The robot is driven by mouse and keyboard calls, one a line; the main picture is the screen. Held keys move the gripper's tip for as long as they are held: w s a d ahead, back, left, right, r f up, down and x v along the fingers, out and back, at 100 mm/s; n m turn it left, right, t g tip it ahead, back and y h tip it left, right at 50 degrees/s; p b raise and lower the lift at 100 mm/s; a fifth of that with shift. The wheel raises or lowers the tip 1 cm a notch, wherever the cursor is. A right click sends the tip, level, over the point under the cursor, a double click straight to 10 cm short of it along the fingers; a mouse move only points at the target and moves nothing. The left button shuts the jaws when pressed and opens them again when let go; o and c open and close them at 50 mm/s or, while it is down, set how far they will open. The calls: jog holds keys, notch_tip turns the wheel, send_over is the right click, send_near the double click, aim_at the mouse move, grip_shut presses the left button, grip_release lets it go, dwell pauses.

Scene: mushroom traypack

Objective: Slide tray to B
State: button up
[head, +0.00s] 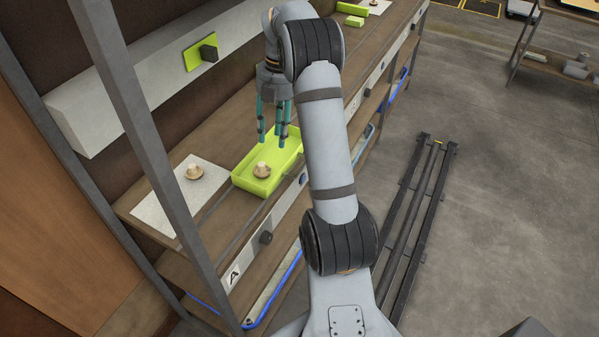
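A lime-green tray (281,154) sits on the wooden shelf, left of my arm. A pale brown mushroom (262,170) lies in its near part. My gripper (272,138), with teal fingers, points down over the tray's far part. Its fingers are apart, with nothing seen between them. I cannot tell whether the fingertips touch the tray. A label A (235,274) is on the shelf's front edge, nearer than the tray. No readable B shows; my arm hides part of the shelf edge.
A second mushroom (194,171) lies on a white speckled mat (160,212) left of the tray. A grey upright post (133,110) crosses the near left. A dark rail (416,207) lies on the floor at right.

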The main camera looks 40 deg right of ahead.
jog(key=s+d+f+m+y+b, duration=0.1)
jog(key=s+d+f+m+b, duration=0.8)
jog(key=s+d+f, duration=0.85)
jog(key=s+a+f+m+t+y+b, duration=0.1)
jog(key=s+f+m+t+y+b, duration=0.25)
jog(key=s+b, duration=0.45)
jog(key=w+a+r+m+t+y+p, duration=0.15)
jog(key=a+r+m+t, duration=0.25)
jog(key=a+m+t, duration=0.4)
jog(key=w+d+r+m+t, duration=0.25)
jog(key=w+r+m, duration=0.45)
jog(key=m, duration=0.5)
jog(key=x, duration=1.1)
jog(key=shift+d+h, duration=0.15)
jog(key=shift+h, duration=0.25)
